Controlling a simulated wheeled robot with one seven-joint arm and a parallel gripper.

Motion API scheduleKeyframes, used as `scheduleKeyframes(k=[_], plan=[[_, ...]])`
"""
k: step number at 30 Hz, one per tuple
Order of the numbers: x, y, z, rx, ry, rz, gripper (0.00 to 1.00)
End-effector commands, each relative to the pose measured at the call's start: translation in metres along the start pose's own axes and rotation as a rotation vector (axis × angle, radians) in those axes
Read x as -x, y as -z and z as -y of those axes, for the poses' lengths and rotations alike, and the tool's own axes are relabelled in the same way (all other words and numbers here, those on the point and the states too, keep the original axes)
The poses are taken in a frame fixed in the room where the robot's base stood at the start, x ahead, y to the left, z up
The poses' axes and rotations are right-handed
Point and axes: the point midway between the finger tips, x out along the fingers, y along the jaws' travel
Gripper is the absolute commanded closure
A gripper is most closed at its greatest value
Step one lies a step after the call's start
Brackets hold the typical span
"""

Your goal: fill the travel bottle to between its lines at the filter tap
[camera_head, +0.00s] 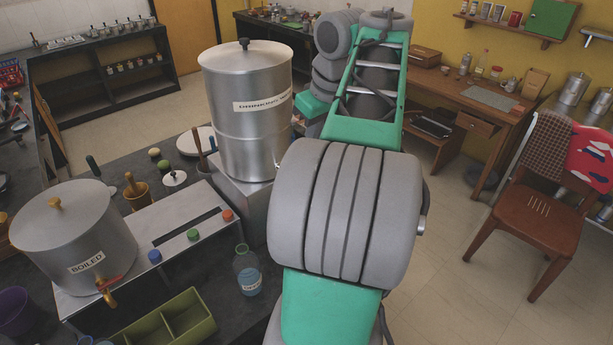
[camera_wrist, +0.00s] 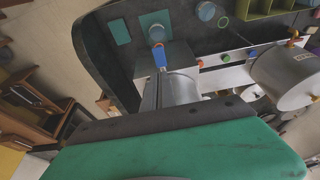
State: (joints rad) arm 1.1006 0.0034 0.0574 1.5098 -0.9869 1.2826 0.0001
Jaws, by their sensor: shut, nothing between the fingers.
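The steel drinking-water canister (camera_head: 246,115) stands on a grey stand; my arm hides its tap side in the head view. A clear bottle (camera_head: 247,272) with bluish contents and a white label stands upright on the dark counter. I cannot tell if it is the travel bottle; no fill lines are readable.
The BOILED canister (camera_head: 75,240) with a red-handled tap stands left. A steel shelf (camera_head: 170,232) carries blue, green and orange caps. A green divided box (camera_head: 165,325) sits at the front. A wooden chair (camera_head: 540,220) stands right, with open floor beside it.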

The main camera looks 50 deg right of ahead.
Motion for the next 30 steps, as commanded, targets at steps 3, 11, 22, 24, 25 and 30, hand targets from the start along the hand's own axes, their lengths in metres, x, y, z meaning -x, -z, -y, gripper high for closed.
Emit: scheduleKeyframes(k=[3, 11, 22, 24, 25, 30], plan=[[-0.036, -0.002, 0.002, 0.003, 0.002, 0.001, 1.0], [-0.086, -0.005, 0.002, 0.002, 0.002, 0.001, 1.0], [-0.104, -0.011, 0.001, 0.003, 0.0, 0.0, 1.0], [-0.104, -0.011, 0.001, 0.003, 0.0, 0.0, 1.0], [-0.104, -0.011, 0.001, 0.003, 0.0, 0.0, 1.0], [-0.105, -0.011, 0.003, 0.006, 0.001, -0.005, 1.0]])
